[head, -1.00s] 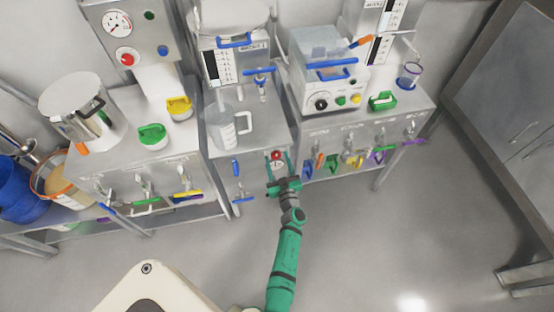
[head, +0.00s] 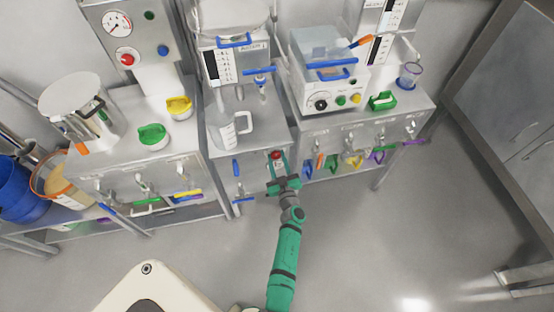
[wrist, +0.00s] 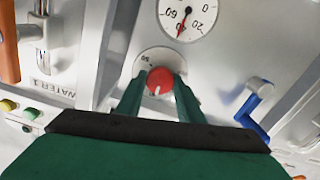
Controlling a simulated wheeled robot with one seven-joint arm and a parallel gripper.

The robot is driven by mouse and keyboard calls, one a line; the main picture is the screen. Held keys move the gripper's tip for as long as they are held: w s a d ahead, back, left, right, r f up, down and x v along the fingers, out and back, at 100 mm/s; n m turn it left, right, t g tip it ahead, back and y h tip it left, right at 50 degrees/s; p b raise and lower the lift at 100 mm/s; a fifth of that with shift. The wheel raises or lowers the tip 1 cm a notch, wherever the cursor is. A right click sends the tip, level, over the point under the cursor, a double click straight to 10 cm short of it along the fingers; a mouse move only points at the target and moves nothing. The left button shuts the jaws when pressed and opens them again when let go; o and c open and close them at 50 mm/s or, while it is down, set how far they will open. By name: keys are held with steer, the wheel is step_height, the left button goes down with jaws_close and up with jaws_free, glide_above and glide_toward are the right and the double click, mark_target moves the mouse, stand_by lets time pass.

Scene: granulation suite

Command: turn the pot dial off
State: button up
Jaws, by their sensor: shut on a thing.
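A round red dial (wrist: 160,81) with a short white mark sits on a pale printed plate (wrist: 146,61) on a grey panel. The white mark points toward the lower edge of the wrist view, slightly left. In the head view the red dial (head: 276,154) is on the front of the middle cabinet (head: 250,187). My green gripper (wrist: 160,88) is shut on the red dial, one finger on each side. It also shows in the head view (head: 278,166). Part of the plate is hidden by the fingers and dial.
A white gauge (wrist: 189,18) with a red needle is beside the dial in the wrist view. A blue handle (wrist: 254,104) is close to one finger. The floor (head: 390,240) at right is open.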

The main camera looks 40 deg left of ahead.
steer(key=n, duration=0.5)
steer(key=shift+n, duration=0.4)
steer(key=n, duration=1.1)
steer(key=shift+s+n, duration=0.1)
steer(key=shift+n, duration=0.3)
steer(key=n, duration=0.5)
steer(key=shift+f+n, duration=0.1)
steer(key=shift+n, duration=0.2)
steer(key=shift+a, duration=0.15)
steer(key=o, duration=1.1)
steer(key=shift+c, duration=0.2)
steer(key=shift+d, duration=0.2)
